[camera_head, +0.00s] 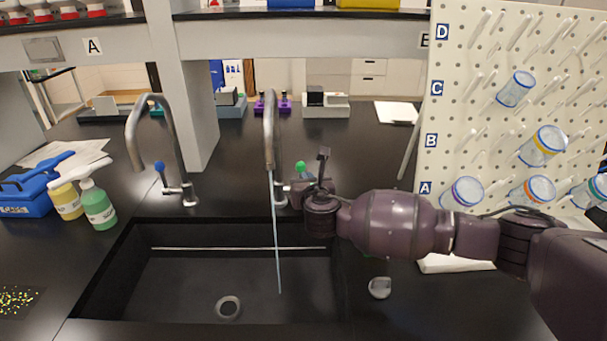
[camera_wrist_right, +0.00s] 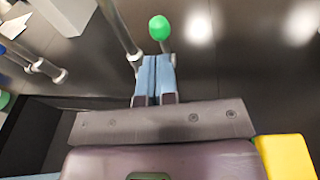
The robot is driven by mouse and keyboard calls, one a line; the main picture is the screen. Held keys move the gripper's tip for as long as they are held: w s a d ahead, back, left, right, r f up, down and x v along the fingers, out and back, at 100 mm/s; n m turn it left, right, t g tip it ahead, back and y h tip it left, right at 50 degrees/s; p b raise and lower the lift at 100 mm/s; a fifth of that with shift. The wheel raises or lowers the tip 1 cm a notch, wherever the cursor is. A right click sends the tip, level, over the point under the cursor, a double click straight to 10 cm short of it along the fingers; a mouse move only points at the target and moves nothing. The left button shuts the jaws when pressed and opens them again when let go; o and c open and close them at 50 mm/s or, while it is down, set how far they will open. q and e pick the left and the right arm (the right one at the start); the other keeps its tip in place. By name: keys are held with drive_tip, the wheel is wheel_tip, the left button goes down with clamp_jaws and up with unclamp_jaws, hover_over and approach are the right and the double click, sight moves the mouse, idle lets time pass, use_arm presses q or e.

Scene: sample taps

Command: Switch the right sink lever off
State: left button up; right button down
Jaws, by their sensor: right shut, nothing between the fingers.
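The right sink lever has a green knob (camera_head: 300,167) beside the right tap (camera_head: 271,125), a tall curved grey tap at the back of the sink. A thin stream of water (camera_head: 276,240) runs from its spout into the sink. My right gripper (camera_head: 301,193) is at the base of this tap, just right of it, and partly hidden by my wrist. In the right wrist view my right gripper (camera_wrist_right: 157,62) has its blue fingers shut together and empty. The green knob (camera_wrist_right: 159,27) rises just beyond the fingertips; I cannot tell if they touch the lever. My left gripper is out of view.
The left tap (camera_head: 160,135) has a blue-knobbed lever (camera_head: 160,168). A black sink (camera_head: 180,285) lies below both taps. Spray bottles (camera_head: 96,205) stand at the left. A pegboard (camera_head: 455,100) with hanging beakers stands at the right, and a grey post (camera_head: 185,90) stands between the taps.

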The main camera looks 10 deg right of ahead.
sight(302, 169)
drive_tip(key=w, duration=0.2)
drive_tip(key=w+f, duration=0.1)
drive_tip(key=w, duration=0.1)
drive_tip(key=shift+w+d+b, duration=0.1)
drive_tip(key=shift+w+b, duration=0.2)
drive_tip(key=shift+w, duration=0.3)
